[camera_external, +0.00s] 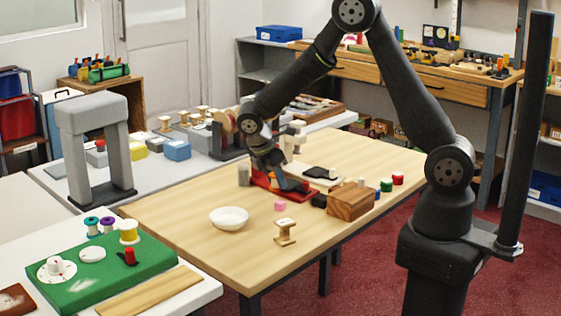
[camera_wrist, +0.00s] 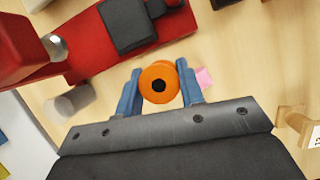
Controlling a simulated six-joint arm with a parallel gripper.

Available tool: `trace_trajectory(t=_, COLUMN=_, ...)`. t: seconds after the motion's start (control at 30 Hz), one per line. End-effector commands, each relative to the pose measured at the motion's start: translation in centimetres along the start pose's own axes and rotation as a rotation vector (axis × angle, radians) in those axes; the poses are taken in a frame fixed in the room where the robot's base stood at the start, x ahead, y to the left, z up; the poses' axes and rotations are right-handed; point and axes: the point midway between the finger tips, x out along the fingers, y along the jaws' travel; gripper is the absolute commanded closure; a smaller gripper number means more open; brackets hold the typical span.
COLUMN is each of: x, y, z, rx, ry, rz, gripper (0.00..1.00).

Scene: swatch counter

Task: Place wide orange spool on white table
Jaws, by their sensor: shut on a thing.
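An orange spool (camera_wrist: 160,75) shows in the wrist view, seen end-on with a dark centre hole. It sits between the two blue fingertips of my gripper (camera_wrist: 160,92), which are shut on it. I cannot tell whether the spool touches the wooden table. A white table (camera_external: 203,292) stands at the front left with a green board on it. Another white-topped surface (camera_external: 143,180) lies at the back left.
A red device (camera_wrist: 95,45) with a black pad is close to my gripper. A pink block (camera_external: 280,206), a wooden spool (camera_external: 285,232), a white bowl (camera_external: 229,218) and a wooden block (camera_external: 350,201) stand nearby. A grey arch (camera_external: 95,150) rises at the left.

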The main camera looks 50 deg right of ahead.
Motion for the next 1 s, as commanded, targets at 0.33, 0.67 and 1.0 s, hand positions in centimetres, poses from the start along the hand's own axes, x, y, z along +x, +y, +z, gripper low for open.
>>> trace_trajectory(t=0.33, x=3.6, y=0.0, z=-1.5, rx=0.0, ry=-0.001, rz=-0.001, gripper=0.86)
trace_trajectory(t=0.67, x=3.9, y=0.0, z=-1.6, rx=0.001, ry=0.0, rz=0.0, gripper=0.86)
trace_trajectory(t=1.0, x=3.9, y=0.0, z=-1.6, rx=0.001, ry=0.0, rz=0.0, gripper=0.43)
